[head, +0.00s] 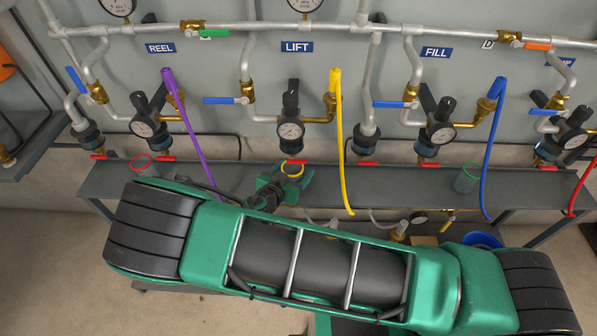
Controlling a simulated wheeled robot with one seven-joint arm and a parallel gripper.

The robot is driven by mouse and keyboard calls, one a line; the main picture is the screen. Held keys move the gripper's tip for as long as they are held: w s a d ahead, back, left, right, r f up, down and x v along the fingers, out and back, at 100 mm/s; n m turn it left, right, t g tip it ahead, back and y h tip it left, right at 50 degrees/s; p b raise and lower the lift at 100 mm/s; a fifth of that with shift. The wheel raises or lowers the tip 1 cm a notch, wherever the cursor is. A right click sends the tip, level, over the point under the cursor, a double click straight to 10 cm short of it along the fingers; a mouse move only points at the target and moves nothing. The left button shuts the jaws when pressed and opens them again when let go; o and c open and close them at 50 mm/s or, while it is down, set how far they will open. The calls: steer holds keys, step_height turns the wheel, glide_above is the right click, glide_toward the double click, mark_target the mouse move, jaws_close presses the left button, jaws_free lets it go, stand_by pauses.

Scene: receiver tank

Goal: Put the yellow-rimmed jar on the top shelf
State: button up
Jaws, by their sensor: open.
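The yellow-rimmed jar (292,168) is at the middle of the long grey shelf (400,182), below the LIFT sign. Its yellow rim shows, with red just behind it. My gripper (287,182) is at the jar's near side, with its green fingers open and apart on either side of it. The fingers hide the lower part of the jar, and I cannot tell whether they touch it. My green arm crosses the front of the view and hides part of the shelf's front edge. I cannot make out a separate top shelf.
A red-rimmed jar (142,161) stands at the shelf's left, and a green-rimmed jar (467,178) at its right. Purple (185,115), yellow (342,140) and blue (487,150) hoses hang over the shelf. Gauges, valves and pipes line the wall behind.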

mark_target(293, 176)
steer(key=v, duration=0.9)
steer(key=shift+s+d, duration=0.2)
steer(key=shift+s, duration=0.25)
